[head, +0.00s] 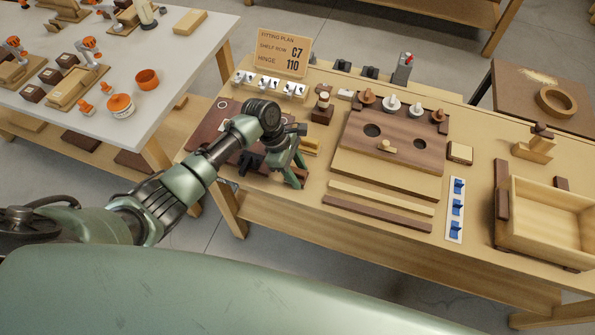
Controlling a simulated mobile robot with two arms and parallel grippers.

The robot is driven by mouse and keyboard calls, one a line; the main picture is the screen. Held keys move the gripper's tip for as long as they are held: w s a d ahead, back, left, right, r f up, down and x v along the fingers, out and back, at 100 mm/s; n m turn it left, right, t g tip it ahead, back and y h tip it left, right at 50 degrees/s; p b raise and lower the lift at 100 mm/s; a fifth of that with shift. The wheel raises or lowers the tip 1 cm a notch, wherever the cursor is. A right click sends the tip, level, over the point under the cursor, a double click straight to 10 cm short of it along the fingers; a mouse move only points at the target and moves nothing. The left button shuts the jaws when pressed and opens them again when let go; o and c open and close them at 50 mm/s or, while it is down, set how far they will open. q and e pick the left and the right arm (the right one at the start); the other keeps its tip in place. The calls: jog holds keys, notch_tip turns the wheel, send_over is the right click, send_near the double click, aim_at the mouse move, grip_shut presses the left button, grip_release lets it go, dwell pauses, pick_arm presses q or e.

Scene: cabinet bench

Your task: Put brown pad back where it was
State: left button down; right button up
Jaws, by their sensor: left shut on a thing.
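My left gripper (290,172) points down over the left part of the bench, by the front edge of a dark red-brown board (211,126). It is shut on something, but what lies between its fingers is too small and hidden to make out. I cannot pick out the brown pad for certain; my gripper and forearm cover part of the board and the bench there. My right gripper is not in view.
A sign (284,53) stands behind a row of white hinges (270,84). Right of my gripper lie a brown door panel (392,157) with two holes, wooden strips (376,213) and a white strip with blue clips (456,210). An open wooden drawer (545,222) stands far right.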

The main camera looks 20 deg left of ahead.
pick_arm(q)
jog(key=c, duration=0.8)
grip_release()
jog(key=shift+f, duration=0.1)
jog(key=v, duration=1.2)
jog(key=shift+r+b, duration=0.25)
jog(key=shift+b, duration=0.05)
